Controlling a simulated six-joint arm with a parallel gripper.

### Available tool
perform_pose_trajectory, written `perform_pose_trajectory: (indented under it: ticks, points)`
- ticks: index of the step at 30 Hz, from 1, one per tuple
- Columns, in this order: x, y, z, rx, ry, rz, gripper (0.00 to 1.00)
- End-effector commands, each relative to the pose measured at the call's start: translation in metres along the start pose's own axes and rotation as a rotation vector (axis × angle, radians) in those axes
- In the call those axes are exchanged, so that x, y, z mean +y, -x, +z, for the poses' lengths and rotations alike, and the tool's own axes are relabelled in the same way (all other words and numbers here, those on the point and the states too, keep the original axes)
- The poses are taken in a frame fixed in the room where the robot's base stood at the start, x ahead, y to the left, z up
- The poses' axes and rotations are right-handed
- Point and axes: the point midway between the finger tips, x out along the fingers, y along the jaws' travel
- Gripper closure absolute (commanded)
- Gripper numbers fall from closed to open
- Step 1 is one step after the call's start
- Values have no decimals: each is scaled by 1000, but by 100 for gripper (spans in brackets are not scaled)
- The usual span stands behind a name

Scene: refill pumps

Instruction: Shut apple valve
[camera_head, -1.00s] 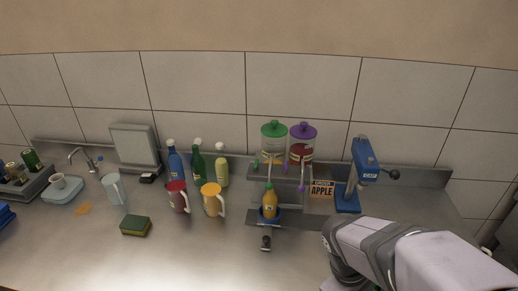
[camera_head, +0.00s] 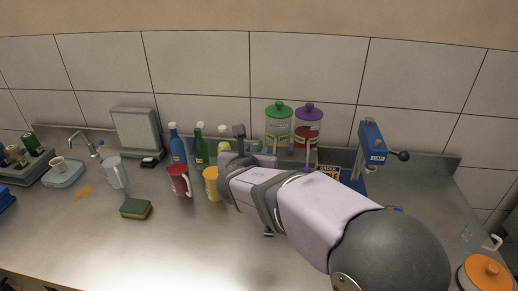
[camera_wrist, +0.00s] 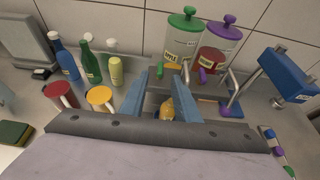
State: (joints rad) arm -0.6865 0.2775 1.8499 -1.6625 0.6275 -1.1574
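The apple dispenser is a clear jar with a green lid (camera_wrist: 188,20) and an APPLE label, seen in the wrist view and at the back in the head view (camera_head: 278,125).
A purple-lidded jar (camera_wrist: 222,28) with its purple valve stands close on the right. A blue press (camera_head: 371,150) is farther right. Red (camera_head: 179,181) and orange (camera_head: 211,184) mugs and several bottles stand left.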

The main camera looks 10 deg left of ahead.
Motion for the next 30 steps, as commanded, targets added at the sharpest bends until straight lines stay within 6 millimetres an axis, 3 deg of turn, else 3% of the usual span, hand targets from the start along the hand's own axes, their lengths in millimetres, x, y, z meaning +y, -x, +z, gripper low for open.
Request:
perform_pose_trajectory:
  ticks: [7, 21, 30]
  points:
    - [0, -8, 1, 1, 0, -1, 71]
    - [-1, -60, 1, 2, -2, -3, 71]
    - [-1, -73, 0, 1, -3, -2, 71]
